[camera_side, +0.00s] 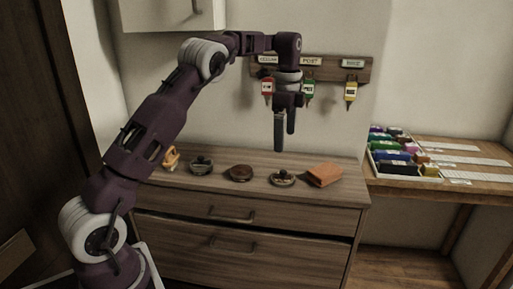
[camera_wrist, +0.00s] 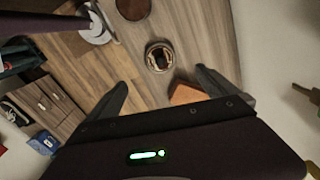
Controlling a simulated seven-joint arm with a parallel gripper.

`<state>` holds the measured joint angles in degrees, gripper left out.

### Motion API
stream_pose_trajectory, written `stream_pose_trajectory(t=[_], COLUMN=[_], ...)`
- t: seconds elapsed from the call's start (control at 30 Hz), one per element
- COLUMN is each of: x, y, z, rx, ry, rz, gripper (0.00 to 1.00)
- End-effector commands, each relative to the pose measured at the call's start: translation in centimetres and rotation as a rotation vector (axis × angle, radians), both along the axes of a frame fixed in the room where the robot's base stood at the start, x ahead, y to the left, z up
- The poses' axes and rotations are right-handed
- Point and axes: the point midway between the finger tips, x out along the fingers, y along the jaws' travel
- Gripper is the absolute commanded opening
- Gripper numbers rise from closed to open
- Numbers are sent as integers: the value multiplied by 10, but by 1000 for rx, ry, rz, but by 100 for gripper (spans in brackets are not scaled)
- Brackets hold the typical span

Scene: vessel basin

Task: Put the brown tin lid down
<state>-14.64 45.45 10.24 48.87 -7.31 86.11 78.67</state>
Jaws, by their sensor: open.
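The brown tin lid (camera_side: 240,173) appears to be the round, flat brown thing lying on the wooden cabinet top (camera_side: 215,188). In the wrist view the lid (camera_wrist: 133,8) is cut off by the top edge. My gripper (camera_side: 285,138) is open and empty, fingers pointing down, above the cabinet and apart from the lid, to its right in the side view. In the wrist view the open fingers (camera_wrist: 161,79) have nothing between them that they touch.
A round dish with dark contents (camera_side: 283,179) and an orange-brown wallet-like block (camera_side: 324,174) lie right of the lid. A grey round item (camera_side: 201,165) and a tan item (camera_side: 171,157) lie left. A key rack (camera_side: 330,69) hangs behind my gripper.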

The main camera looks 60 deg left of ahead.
Motion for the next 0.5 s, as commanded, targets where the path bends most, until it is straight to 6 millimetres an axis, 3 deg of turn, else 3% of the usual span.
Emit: stream_pose_trajectory(t=[0.07,0.13,0.23,0.37,0.4,0.5], x=[-2,-11,-44,-120,-149,-225], y=[-2,-11,-39,-88,-103,-134], z=[4,21,64,109,116,114], rx=[0,-1,-11,-49,-67,-119], ry=[-5,-29,-96,-205,-239,-322], rz=[9,53,193,421,491,661], gripper=[98,98,98,98,98,98])
